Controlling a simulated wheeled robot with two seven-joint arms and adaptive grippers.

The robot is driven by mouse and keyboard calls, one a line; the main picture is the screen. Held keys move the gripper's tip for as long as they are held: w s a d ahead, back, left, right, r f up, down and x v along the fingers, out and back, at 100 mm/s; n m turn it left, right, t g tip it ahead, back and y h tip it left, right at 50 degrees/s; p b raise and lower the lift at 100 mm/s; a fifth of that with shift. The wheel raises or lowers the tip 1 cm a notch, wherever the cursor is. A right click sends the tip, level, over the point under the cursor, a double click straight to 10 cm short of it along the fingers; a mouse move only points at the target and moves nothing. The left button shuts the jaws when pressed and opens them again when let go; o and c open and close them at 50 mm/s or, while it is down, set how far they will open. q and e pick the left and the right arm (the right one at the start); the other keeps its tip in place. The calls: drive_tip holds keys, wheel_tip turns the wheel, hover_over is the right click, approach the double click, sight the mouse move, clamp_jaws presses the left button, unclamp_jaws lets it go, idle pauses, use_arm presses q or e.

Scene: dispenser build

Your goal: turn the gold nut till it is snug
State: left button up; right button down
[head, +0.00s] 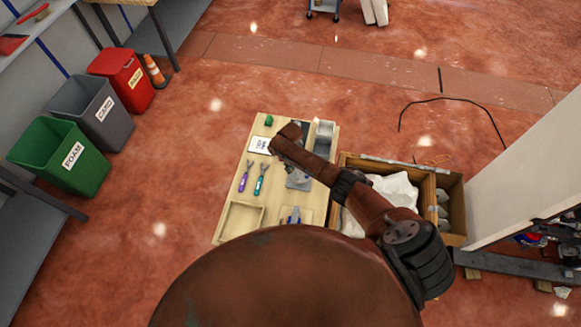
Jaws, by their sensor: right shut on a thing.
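The gold nut cannot be made out; my right wrist covers that part of the wooden work table (232,195). My right arm comes in from the lower right, and my right gripper (277,152) is over the table's upper middle. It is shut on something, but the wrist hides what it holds. A grey metal part (298,182) lies partly under my forearm. A white card (259,145) lies to the left of the gripper. My left gripper is not in view.
Purple-handled (243,180) and teal-handled (260,182) tools lie left of the arm. A green block (268,120) and a grey bin (325,129) stand at the far end. A wooden crate (344,162) with a white bag (397,190) adjoins on the right.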

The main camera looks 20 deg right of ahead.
idle(0.5)
drive_tip(key=c, duration=1.9)
unclamp_jaws()
drive_tip(key=shift+c, duration=0.2)
wheel_tip(320, 180, up, 12)
drive_tip(key=shift+d, duration=0.1)
